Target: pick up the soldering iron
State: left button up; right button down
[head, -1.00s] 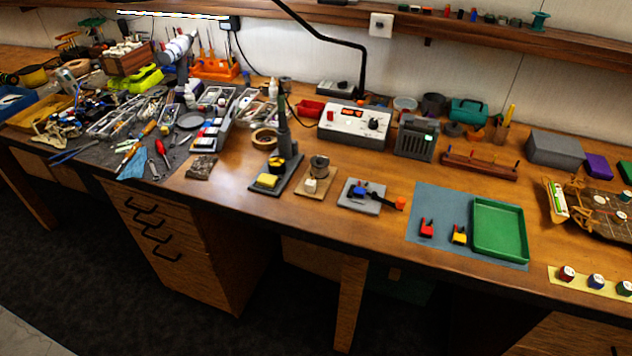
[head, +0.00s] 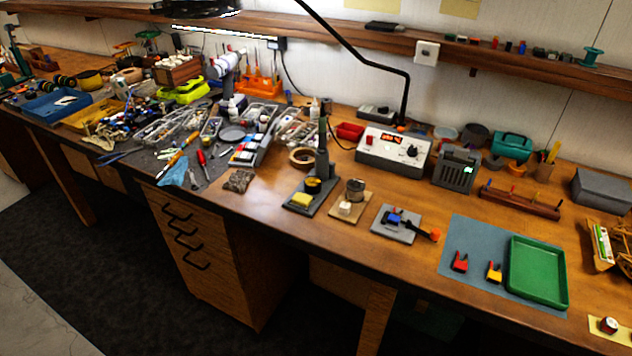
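What looks like the soldering iron (head: 322,152) stands upright as a dark handle in a stand (head: 300,208) near the middle of the bench. The stand has a dark base with a yellow sponge (head: 302,200) at its front. The iron's tip is hidden in the holder. A dark cable runs from beside the handle toward a white control station (head: 392,149) with a red display, behind and to the right. Neither of my grippers is in view.
The wooden bench (head: 270,205) has a cluttered grey mat at left. A brass-coloured pot on a wooden base (head: 345,211) stands just right of the iron stand. A black lamp arm (head: 365,50) crosses above. A green tray (head: 537,272) lies at right. Dark floor shows in front.

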aim_at(322, 140)
jog(key=j+z, duration=0.1)
jog(key=j, duration=0.35)
jog(key=k+j+z, duration=0.1)
jog(key=j, duration=0.3)
jog(key=k+j+z, duration=0.15)
jog(key=j, duration=0.3)
jog(key=j+z, duration=0.1)
jog(key=j, duration=0.3)
jog(key=k+j+z, duration=0.1)
jog(key=j, duration=0.3)
jog(key=k+j, duration=0.05)
jog(key=k, duration=0.05)
